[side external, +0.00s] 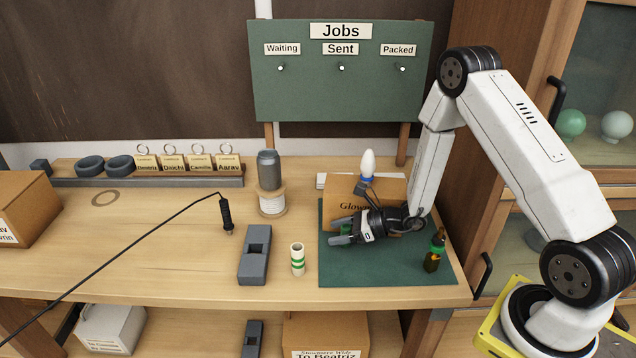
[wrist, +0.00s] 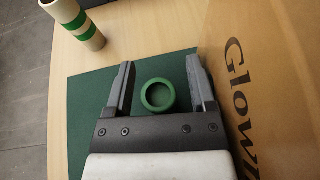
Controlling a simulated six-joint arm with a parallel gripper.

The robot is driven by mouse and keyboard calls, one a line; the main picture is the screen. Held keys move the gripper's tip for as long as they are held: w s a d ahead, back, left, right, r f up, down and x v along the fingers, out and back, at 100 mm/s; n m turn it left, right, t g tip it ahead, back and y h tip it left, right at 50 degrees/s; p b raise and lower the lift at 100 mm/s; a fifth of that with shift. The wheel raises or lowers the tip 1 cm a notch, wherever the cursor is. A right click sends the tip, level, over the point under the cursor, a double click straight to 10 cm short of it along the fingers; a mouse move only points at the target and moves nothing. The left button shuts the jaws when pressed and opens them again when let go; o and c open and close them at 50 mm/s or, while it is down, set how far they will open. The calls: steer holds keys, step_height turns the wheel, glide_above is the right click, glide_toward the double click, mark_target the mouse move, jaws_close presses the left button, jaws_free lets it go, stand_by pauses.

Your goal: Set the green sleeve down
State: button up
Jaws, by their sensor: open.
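The green sleeve (wrist: 147,108) shows in the wrist view as a short, round, open-ended ring seen from above, over the green mat (wrist: 92,92). It lies between the two grey fingers of my gripper (wrist: 163,76), with a gap on each side. My gripper is open. In the side view my gripper (side external: 338,231) is low over the mat (side external: 390,272), its fingers pointing left, and I cannot pick out the sleeve there. Whether its base rests on the mat is hard to tell.
A cardboard box (side external: 396,190) stands close behind my gripper. A cream tube with green bands (side external: 298,262) and a grey block (side external: 253,268) stand left of the mat. An amber bottle (side external: 432,262) stands at the mat's right. The mat's front strip is clear.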

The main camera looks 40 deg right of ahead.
steer(key=shift+r, duration=0.1)
steer(key=shift+s+d+r, duration=0.1)
steer(key=shift+v, duration=3.6)
